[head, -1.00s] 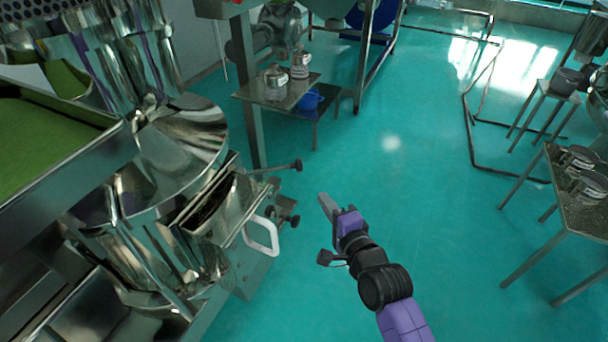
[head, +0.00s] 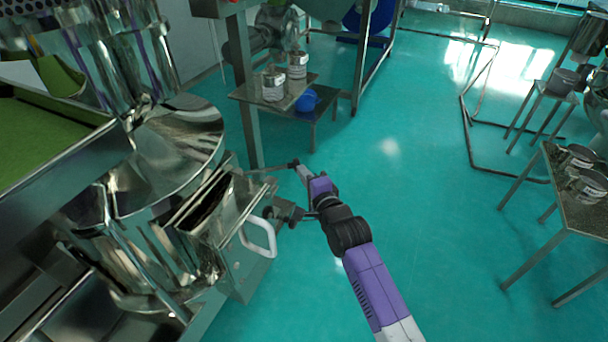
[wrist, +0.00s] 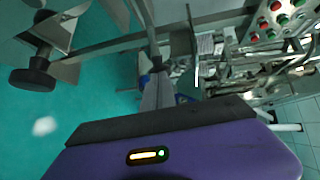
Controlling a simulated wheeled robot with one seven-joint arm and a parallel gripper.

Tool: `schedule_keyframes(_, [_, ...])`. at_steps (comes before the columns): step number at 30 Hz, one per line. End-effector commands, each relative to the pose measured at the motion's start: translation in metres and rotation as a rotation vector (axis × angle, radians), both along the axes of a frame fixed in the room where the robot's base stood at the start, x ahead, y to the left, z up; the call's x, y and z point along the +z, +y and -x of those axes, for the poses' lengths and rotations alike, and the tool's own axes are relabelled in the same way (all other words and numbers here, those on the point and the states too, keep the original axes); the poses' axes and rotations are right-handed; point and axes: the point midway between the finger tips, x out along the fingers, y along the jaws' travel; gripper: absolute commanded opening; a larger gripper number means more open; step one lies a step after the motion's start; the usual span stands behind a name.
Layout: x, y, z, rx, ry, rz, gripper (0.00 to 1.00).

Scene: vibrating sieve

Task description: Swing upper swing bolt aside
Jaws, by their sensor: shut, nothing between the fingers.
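The upper swing bolt (head: 265,170) is a thin metal rod with a dark knob at its right end. It sticks out to the right from the sieve's outlet in the head view. My gripper (head: 299,169) is shut and empty, its tip right beside that knob. I cannot tell whether they touch. In the wrist view the fingers (wrist: 156,92) point up the picture, close to metal bars. A lower swing bolt with dark knobs (head: 292,215) is just below my gripper in the head view.
The outlet box (head: 215,215) with its white handle (head: 262,240) is left of my arm. A small side table (head: 248,93) with tins stands behind. A control panel with buttons (wrist: 283,18) is at the wrist view's upper right.

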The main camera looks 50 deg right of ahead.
Motion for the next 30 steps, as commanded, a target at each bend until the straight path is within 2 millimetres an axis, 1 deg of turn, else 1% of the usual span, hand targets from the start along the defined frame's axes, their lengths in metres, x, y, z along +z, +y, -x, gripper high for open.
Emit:
schedule_keyframes(8, [0.000, -0.001, -0.001, 0.000, 0.000, 0.001, 0.00])
schedule_keyframes(11, [0.000, -0.009, -0.009, 0.000, 0.000, 0.001, 0.00])
schedule_keyframes(15, [0.000, -0.025, -0.030, 0.001, -0.001, 0.001, 0.00])
schedule_keyframes(18, [0.000, -0.034, -0.044, 0.001, -0.001, 0.001, 0.00])
schedule_keyframes(21, [0.000, -0.039, -0.053, 0.001, -0.001, 0.000, 0.00])
schedule_keyframes(24, [0.000, -0.041, -0.057, 0.000, 0.000, 0.000, 0.00])
schedule_keyframes(30, [0.001, -0.042, -0.058, 0.000, -0.001, 0.000, 0.00])
